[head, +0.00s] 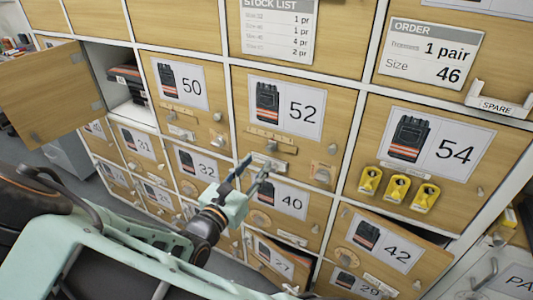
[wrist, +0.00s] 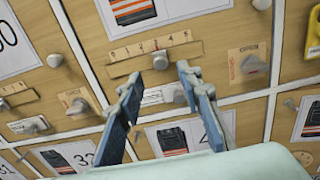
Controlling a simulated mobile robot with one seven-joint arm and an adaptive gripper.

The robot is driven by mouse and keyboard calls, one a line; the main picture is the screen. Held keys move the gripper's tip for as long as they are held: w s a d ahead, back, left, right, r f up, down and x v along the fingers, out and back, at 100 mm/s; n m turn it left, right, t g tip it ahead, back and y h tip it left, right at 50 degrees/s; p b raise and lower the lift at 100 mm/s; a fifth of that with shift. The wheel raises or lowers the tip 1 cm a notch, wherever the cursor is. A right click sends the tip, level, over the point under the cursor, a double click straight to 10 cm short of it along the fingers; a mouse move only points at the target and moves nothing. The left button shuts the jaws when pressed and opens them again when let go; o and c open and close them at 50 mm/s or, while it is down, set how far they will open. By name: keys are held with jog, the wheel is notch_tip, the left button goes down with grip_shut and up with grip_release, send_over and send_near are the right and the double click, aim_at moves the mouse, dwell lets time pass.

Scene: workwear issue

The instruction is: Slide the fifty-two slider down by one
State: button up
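The fifty-two door (head: 283,112) is a wooden locker front with a label showing a dark garment with orange stripes. Its slider knob (wrist: 160,61) is a grey block under a numbered scale (wrist: 152,46); the slider also shows in the head view (head: 271,147). An orange pointer stands on the scale, seemingly between 2 and 4; the small print is hard to read. My gripper (wrist: 159,74) is open, its two blue-grey fingers apart, with the knob seen between and just beyond the tips. I see no clear contact. In the head view my gripper (head: 257,163) is just below the slider.
A round knob (wrist: 252,64) with an orange tag is right of the slider. Door 40 (head: 278,203) is below. An open door (head: 48,92) juts out at left. The stock list (head: 277,28) and order card (head: 430,52), reading 1 pair, size 46, are above.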

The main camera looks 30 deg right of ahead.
aim_at(268, 150)
jog(key=b+x, duration=0.1)
jog(key=x, duration=0.6)
jog(key=shift+a, duration=0.1)
grip_shut()
